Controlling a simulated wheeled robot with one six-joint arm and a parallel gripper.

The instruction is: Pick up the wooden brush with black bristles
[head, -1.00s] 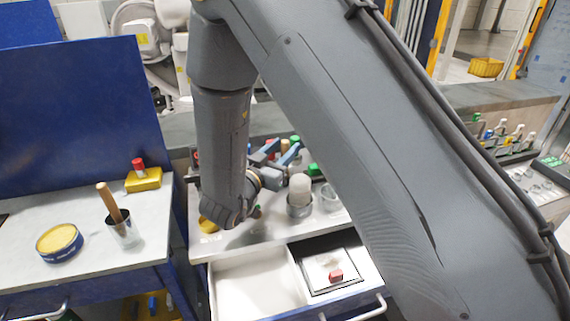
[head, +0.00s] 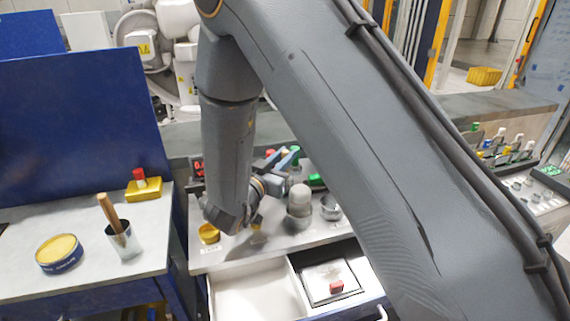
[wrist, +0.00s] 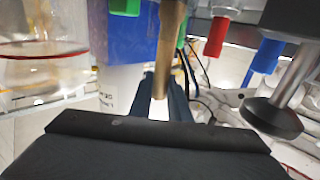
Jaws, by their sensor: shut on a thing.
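My gripper (head: 283,158) is over the back of the grey counter, partly hidden by my forearm in the head view. In the wrist view its two dark blue fingers (wrist: 165,90) are shut on a wooden handle (wrist: 172,40), which I take for the brush. The handle runs up out of the picture. No black bristles show, so I cannot confirm which end is held. Another wooden handle (head: 108,210) leans in a metal cup (head: 124,240) on the left bench; its lower end is hidden in the cup.
A yellow tin (head: 59,253) and a yellow block with a red top (head: 143,187) stand on the left bench. A domed grey object (head: 299,204) stands near my wrist. An open drawer (head: 254,295) is below the counter. Red (wrist: 216,37) and blue (wrist: 267,56) items hang close by.

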